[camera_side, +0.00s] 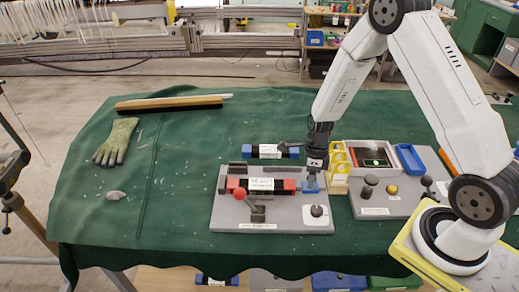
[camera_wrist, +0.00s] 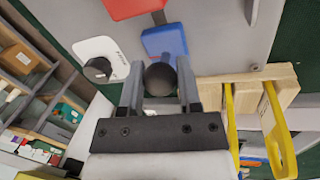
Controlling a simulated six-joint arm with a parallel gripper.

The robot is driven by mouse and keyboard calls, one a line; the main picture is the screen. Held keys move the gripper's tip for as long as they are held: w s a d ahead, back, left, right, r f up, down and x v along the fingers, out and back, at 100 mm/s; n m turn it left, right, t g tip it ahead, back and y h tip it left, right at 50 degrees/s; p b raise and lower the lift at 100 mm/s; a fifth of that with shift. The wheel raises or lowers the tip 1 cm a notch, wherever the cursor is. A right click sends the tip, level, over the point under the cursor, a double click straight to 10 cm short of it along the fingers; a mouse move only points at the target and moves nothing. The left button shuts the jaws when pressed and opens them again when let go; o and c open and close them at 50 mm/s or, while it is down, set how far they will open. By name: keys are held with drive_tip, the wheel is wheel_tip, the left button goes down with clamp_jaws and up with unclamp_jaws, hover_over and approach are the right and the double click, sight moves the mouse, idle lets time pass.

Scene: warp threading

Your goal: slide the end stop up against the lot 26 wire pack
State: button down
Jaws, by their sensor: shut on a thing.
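A wire pack (camera_side: 261,185), black with red ends and a white label, lies on the grey board; I cannot read its lot number. A second pack (camera_side: 270,151) with blue ends lies behind the board. The blue end stop (camera_side: 310,185) is just right of the red-ended pack, with a narrow gap seeming to separate them. In the wrist view, the blue stop (camera_wrist: 165,41) is near a red pack end (camera_wrist: 136,7). My gripper (camera_side: 315,168) is shut on the stop's dark ball knob (camera_wrist: 160,79), which sits between the fingers (camera_wrist: 160,92).
A red ball handle (camera_side: 239,193) stands at the pack's front left. A white plate with a dark knob (camera_side: 316,211) is at the board's front right. A wooden rack with yellow pieces (camera_side: 339,166) stands close right of my gripper. The cloth at left holds a glove (camera_side: 116,141).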

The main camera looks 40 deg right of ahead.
sight(299, 191)
drive_tip(key=shift+w+a, duration=1.05)
drive_tip(key=shift+w, duration=0.05)
drive_tip(key=shift+c, duration=1.5)
unclamp_jaws()
drive_tip(key=shift+r, duration=0.15)
wheel_tip(299, 191, up, 7)
drive_tip(key=d, duration=0.1)
drive_tip(key=shift+w+d+r, duration=0.15)
drive_tip(key=shift+w+r, duration=0.05)
drive_tip(key=shift+w, duration=0.15)
